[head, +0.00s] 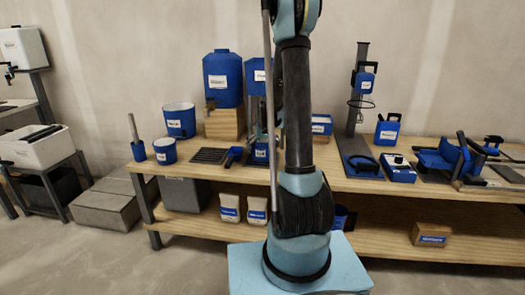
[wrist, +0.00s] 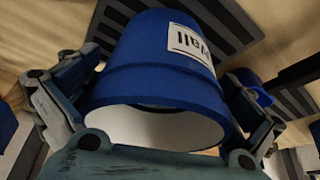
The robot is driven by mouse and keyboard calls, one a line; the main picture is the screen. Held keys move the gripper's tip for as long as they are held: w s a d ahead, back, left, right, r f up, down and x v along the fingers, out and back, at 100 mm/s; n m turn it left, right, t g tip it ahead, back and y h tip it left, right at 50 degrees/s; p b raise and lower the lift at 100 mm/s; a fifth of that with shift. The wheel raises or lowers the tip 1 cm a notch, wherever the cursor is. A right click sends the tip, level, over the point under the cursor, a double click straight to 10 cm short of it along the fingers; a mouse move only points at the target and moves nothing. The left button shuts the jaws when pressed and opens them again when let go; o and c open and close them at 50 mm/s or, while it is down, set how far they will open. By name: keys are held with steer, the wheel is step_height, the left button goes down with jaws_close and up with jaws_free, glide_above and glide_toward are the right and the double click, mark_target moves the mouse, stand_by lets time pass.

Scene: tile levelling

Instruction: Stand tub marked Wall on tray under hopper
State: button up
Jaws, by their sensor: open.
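The blue tub marked Wall (wrist: 165,60), with a pale inside, fills the middle of the wrist view. My gripper (wrist: 160,88) has its fingers apart on either side of the tub; I cannot tell whether they touch it. A dark slatted tray (wrist: 232,22) shows behind the tub; whether the tub rests on it is unclear. In the head view a blue hopper (head: 257,76) is partly hidden behind my arm. A small labelled blue tub (head: 261,153) shows below it beside my arm, its label too small to read. My gripper is mostly hidden there.
A slatted grate (head: 208,155) lies on the wooden bench (head: 338,180). Two blue tubs (head: 180,120) (head: 165,151) stand left. A large blue container (head: 222,78) stands on a wooden block. A ring stand (head: 361,95) and blue tools (head: 445,155) are right.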

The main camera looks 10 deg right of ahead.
steer(key=v, duration=1.1)
steer(key=shift+r, duration=0.3)
steer(key=s+r+g, duration=0.1)
steer(key=s+r, duration=0.2)
steer(key=s, duration=1.8)
steer(key=s+f, duration=0.3)
steer(key=s, duration=0.6)
steer(key=s+f+g, duration=0.1)
steer(key=s+f, duration=0.2)
steer(key=s, duration=0.7)
steer(key=shift+f+m, duration=0.35)
steer(key=shift+m, duration=0.05)
steer(key=shift+w+a, duration=0.1)
